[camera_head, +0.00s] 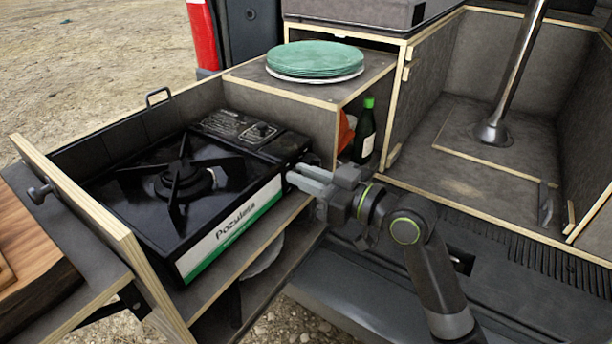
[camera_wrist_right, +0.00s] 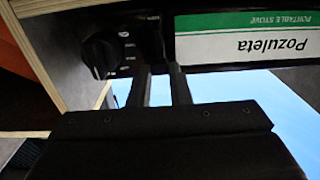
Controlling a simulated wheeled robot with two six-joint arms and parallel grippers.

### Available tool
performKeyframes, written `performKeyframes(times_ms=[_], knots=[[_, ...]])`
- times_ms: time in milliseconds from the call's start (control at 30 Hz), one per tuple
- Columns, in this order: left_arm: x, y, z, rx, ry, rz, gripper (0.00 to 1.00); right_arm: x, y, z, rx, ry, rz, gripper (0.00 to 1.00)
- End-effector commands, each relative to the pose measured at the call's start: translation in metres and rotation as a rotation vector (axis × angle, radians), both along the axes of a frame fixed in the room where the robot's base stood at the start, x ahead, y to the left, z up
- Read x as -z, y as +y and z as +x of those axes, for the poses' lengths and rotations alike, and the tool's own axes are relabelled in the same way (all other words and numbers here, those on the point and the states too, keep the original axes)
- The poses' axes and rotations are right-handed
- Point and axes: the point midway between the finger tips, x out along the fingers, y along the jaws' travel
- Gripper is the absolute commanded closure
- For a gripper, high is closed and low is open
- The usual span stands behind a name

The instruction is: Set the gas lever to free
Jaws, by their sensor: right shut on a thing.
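The black portable stove (camera_head: 170,190) sits in the pull-out drawer, its front label reading "Pozuleta". In the head view my right gripper (camera_head: 300,178) is at the right end of the stove's front. It hides the gas lever there. In the right wrist view, which is upside down, the gripper's two fingers (camera_wrist_right: 160,85) reach to the stove front between the label (camera_wrist_right: 245,40) and the round black knob (camera_wrist_right: 103,52). The gripper is shut on a dark part there, apparently the gas lever (camera_wrist_right: 152,40); its setting cannot be read. My left gripper is not in view.
Green plates (camera_head: 315,58) are stacked on the cabinet right of the stove. A green bottle (camera_head: 365,132) stands in the compartment below. A wooden board (camera_head: 25,240) lies at the left. The open bay (camera_head: 450,165) at the right holds a metal post.

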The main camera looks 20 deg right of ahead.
Motion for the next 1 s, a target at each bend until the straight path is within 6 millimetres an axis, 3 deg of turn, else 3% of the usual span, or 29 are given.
performKeyframes(times_ms=[233,267,400,1000], knots=[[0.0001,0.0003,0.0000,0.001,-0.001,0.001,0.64,-0.0029,0.0002,0.0000,0.001,-0.010,0.004,1.00],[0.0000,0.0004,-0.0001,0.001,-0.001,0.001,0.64,-0.0031,0.0002,0.0000,0.001,-0.011,0.004,0.79],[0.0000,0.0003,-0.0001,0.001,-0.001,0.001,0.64,-0.0025,0.0002,0.0000,0.001,-0.008,0.004,0.61],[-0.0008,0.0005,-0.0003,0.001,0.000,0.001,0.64,-0.0005,-0.0073,-0.0081,0.003,-0.004,-0.002,0.60]])
